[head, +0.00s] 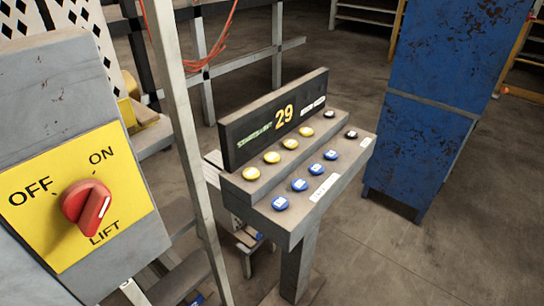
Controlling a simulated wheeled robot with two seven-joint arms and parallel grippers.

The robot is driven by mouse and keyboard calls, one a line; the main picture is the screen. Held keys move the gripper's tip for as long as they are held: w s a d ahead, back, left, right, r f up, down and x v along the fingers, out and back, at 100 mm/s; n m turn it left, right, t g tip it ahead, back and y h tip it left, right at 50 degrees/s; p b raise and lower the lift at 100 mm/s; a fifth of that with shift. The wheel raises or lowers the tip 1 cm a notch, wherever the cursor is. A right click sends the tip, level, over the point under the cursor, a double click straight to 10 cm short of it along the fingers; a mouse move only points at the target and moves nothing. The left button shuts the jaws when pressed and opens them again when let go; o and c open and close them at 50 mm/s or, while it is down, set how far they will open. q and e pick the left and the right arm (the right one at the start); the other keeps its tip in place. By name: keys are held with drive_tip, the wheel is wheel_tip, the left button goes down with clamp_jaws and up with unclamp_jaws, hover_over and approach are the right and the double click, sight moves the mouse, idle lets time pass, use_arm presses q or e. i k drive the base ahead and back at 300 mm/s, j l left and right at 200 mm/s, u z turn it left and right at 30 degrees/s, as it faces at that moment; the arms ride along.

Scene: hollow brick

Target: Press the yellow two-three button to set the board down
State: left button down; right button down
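A grey control console (258,192) stands on a post in the middle of the head view. Its upper step carries a row of yellow buttons, from the nearest one (251,173) through two middle ones (272,157) (290,144) to the farthest one (307,131). The markings on their caps are too small to read, so I cannot tell which is two-three. A dark panel (240,145) behind them shows a yellow 29. The board is not recognisable in this view. Neither of my grippers is in view.
Blue buttons (299,184) line the lower step, with a black button (351,134) at each row's far end. A grey box with a red lift switch (86,203) fills the left. A pale upright post (184,125) stands between. A blue cabinet (435,100) stands right; floor is clear in front.

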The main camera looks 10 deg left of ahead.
sight(270, 158)
drive_tip(key=k, duration=0.5)
drive_tip(key=i+l+u, duration=0.15)
drive_tip(key=l, duration=0.2)
drive_tip(key=i+l+u, duration=0.1)
drive_tip(key=i+l, duration=0.15)
drive_tip(key=i+l+u, duration=0.15)
drive_tip(key=l, duration=0.3)
drive_tip(key=i+l+u, duration=0.15)
drive_tip(key=l, duration=0.25)
drive_tip(key=i+l+u, duration=0.15)
drive_tip(key=l, duration=0.25)
drive_tip(key=i+l+u, duration=0.1)
drive_tip(key=l, duration=0.3)
drive_tip(key=i+l+u, duration=0.15)
drive_tip(key=l, duration=0.25)
drive_tip(key=k, duration=0.05)
